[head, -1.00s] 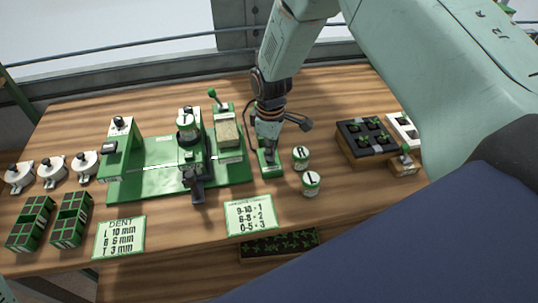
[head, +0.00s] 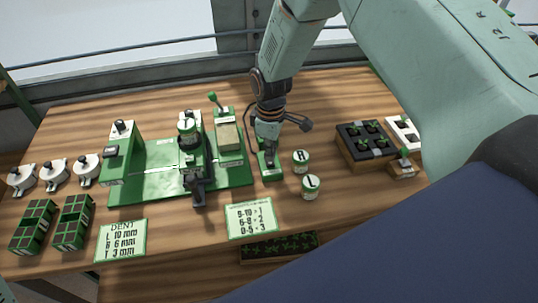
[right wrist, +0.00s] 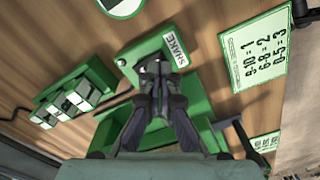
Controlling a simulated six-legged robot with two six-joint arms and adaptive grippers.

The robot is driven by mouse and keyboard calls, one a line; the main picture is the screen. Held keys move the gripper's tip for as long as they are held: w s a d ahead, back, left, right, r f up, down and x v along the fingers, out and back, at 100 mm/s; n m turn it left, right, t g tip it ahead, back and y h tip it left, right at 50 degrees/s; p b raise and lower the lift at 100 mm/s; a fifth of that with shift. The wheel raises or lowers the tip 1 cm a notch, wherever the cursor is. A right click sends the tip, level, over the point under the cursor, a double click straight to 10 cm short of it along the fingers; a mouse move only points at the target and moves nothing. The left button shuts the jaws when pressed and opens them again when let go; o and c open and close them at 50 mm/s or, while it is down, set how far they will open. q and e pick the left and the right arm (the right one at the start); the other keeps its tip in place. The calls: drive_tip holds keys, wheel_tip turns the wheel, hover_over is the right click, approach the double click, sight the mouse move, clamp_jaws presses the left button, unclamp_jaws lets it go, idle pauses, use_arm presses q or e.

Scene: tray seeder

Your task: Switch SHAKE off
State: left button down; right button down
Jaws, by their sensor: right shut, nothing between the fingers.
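The SHAKE switch box (head: 271,172) is a small green block on the wooden bench, right of the green seeder machine. In the right wrist view its white SHAKE label (right wrist: 176,50) is readable on one edge of the green box. My right gripper (head: 267,148) points down over this box, and its closed fingertips (right wrist: 152,66) are at or just above the box top. The fingers are shut and empty. They hide the switch's moving part, so its position cannot be told, nor whether they touch it. My left gripper is not in view.
Two labelled round pots (head: 301,161) stand close right of the switch box. The green machine (head: 150,186) with its lever (head: 214,99) is to the left. A number card (head: 251,218) lies in front. A dark seedling tray (head: 362,140) sits farther right.

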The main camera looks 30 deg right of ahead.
sight(270, 163)
drive_tip(key=shift+s+r+p, duration=0.1)
drive_tip(key=shift+r+p, duration=0.85)
drive_tip(key=shift+r, duration=0.45)
wheel_tip(270, 163, up, 2)
drive_tip(key=shift+r+p, duration=0.2)
drive_tip(key=shift+p, duration=0.75)
drive_tip(key=shift+f, duration=0.1)
